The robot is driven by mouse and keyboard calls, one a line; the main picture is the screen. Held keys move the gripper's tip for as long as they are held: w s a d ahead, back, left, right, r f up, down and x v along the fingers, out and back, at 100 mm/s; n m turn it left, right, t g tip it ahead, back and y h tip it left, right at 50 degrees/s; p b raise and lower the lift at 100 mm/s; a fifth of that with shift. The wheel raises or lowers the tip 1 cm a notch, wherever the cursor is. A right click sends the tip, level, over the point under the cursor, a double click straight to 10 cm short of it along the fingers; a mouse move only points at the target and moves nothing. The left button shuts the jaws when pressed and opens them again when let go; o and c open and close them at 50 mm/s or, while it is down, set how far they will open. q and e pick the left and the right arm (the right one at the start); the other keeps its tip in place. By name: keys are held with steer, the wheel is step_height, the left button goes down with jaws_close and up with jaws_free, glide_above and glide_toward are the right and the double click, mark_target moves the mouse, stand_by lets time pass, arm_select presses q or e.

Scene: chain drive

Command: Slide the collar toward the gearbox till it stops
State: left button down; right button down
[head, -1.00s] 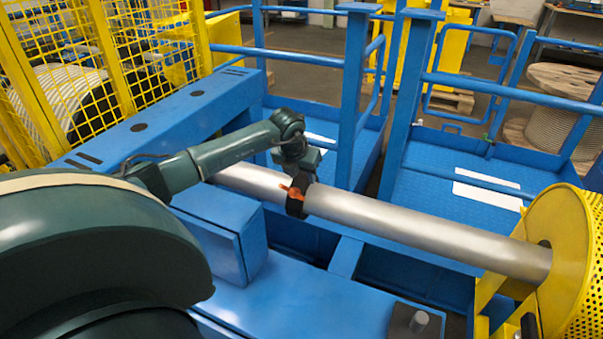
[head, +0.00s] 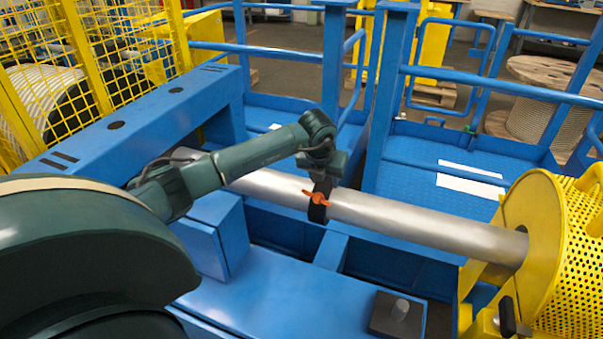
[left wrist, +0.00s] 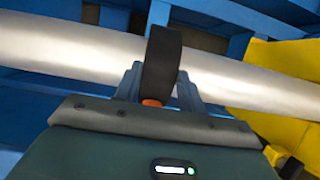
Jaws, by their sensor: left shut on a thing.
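The collar (head: 317,212) is a dark ring with an orange lever, around a long silver shaft (head: 420,221). It sits partway along, with bare shaft on both sides. My left gripper (head: 322,178) reaches down from above and is shut on it. In the left wrist view, the fingers (left wrist: 160,84) stand either side of the dark collar (left wrist: 161,62), and a bit of orange shows at its base. The shaft's right end enters a round yellow housing (head: 535,215) with a perforated guard. I cannot tell for certain which part is the gearbox. My right gripper is not in view.
A blue beam (head: 150,115) and yellow mesh guard (head: 45,90) stand at the left. Blue railings (head: 500,92) rise behind the shaft. A dark block with a stub (head: 397,315) sits on the blue frame in front. The shaft right of the collar looks clear.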

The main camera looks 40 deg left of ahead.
arm_select(q)
steer(key=shift+w+d, duration=0.25)
steer(key=shift+d, duration=0.6)
steer(key=shift+d, duration=0.1)
steer(key=c, duration=0.8)
jaws_free()
steer(key=shift+c, duration=0.2)
steer(key=shift+r, duration=0.1)
steer(key=shift+s+r, duration=0.1)
steer(key=shift+r, duration=0.2)
steer(key=v, duration=1.2)
steer(key=shift+s+b, duration=0.15)
steer(key=shift+b, duration=0.25)
